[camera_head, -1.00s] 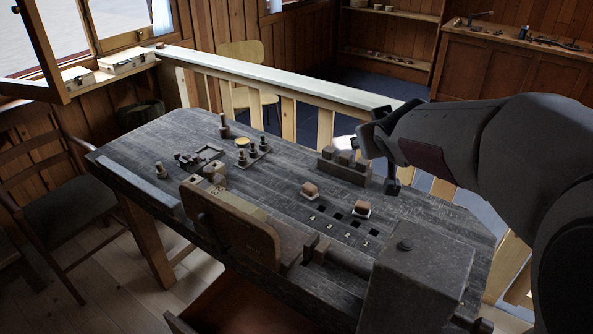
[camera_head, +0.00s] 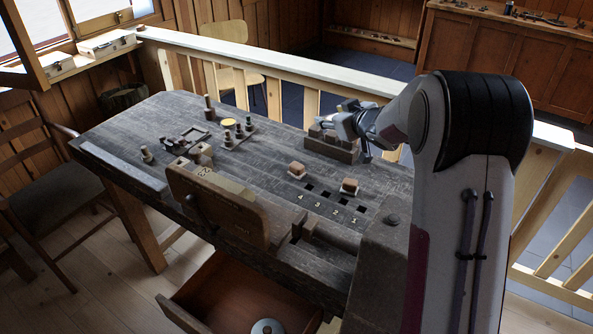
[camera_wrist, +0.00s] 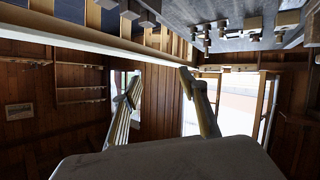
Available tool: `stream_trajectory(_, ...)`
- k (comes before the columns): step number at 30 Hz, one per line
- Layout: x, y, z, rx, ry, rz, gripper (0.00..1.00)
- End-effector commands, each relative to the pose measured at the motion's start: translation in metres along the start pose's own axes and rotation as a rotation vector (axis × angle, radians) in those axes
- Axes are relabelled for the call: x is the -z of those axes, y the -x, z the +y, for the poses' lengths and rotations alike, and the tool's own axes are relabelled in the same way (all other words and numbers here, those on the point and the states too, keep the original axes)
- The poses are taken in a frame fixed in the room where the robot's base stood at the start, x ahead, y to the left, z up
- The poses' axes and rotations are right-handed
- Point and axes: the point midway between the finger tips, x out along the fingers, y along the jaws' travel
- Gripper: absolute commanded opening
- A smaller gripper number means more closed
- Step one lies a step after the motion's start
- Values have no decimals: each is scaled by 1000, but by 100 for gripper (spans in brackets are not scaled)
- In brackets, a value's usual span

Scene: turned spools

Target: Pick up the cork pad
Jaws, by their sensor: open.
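I cannot tell for sure whether either is the cork pad; a flat yellow disc (camera_head: 228,123) also lies among the spools farther back. My gripper (camera_head: 358,122) is above the table's far edge, by a dark block rack, apart from the brown blocks. In the wrist view its two fingers (camera_wrist: 162,95) are spread with nothing between them. The table hangs upside down along the top of that view.
The dark block rack (camera_head: 331,147) stands at the far edge beside the pale railing (camera_head: 290,68). A large upright wooden board (camera_head: 217,205) stands at the front edge. Turned spools (camera_head: 209,110) stand at the back left. An open drawer (camera_head: 240,292) juts out below. The table's middle is clear.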

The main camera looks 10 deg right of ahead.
Motion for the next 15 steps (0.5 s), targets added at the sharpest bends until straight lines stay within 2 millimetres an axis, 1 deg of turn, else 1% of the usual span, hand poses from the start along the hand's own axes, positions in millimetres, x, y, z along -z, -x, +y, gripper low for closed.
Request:
stream_trajectory(1,-9,-10,-2,22,0,4,43)
stream_trajectory(6,-32,-35,-11,104,3,29,43)
stream_trajectory(11,-57,-55,-23,186,-1,49,43)
stream_trajectory(15,-82,-69,-34,262,-10,63,43)
